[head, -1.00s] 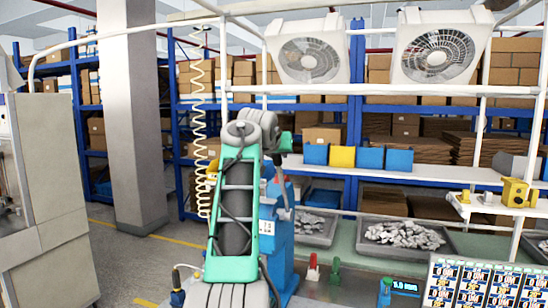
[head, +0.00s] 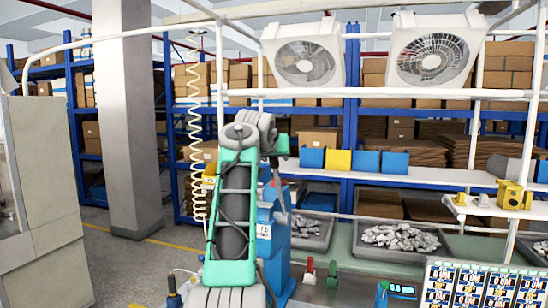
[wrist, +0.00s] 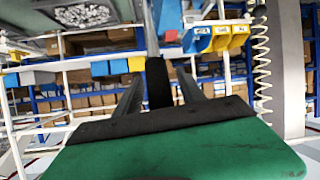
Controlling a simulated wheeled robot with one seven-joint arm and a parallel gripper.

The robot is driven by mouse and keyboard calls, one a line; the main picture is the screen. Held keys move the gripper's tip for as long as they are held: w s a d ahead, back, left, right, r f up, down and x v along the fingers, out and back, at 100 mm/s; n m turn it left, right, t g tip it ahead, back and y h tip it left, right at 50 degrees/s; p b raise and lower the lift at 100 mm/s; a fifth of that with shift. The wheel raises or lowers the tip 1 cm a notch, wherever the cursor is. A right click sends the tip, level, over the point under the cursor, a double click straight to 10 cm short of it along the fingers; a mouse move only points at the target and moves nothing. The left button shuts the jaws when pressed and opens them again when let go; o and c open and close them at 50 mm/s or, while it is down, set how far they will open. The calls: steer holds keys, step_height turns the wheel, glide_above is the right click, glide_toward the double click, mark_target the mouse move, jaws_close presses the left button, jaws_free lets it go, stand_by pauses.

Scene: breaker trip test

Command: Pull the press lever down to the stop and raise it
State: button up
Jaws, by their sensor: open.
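The press (head: 268,245) is a blue upright machine behind my arm in the head view, and my arm covers its left part. Its grey lever (head: 281,198) stands steeply at the upper right of the press. In the wrist view, the lever's black grip (wrist: 159,84) lies between my two dark fingers, with a grey rod running up from it. My gripper (wrist: 158,98) is open around the grip, with gaps showing on both sides. In the head view, only the green end of my gripper shows, near the lever's top, and its fingertips are hidden.
A red part (head: 309,270) and a green part (head: 332,274) stand on the bench right of the press. Trays of metal parts (head: 400,238) lie behind. White frame bars cross above.

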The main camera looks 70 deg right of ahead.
steer(key=shift+a, duration=0.1)
steer(key=b+v, duration=0.1)
steer(key=v, duration=0.6)
steer(key=shift+a+r+b, duration=0.15)
steer(key=shift+a+b, duration=0.1)
steer(key=shift+b, duration=0.05)
steer(key=shift+c, duration=0.4)
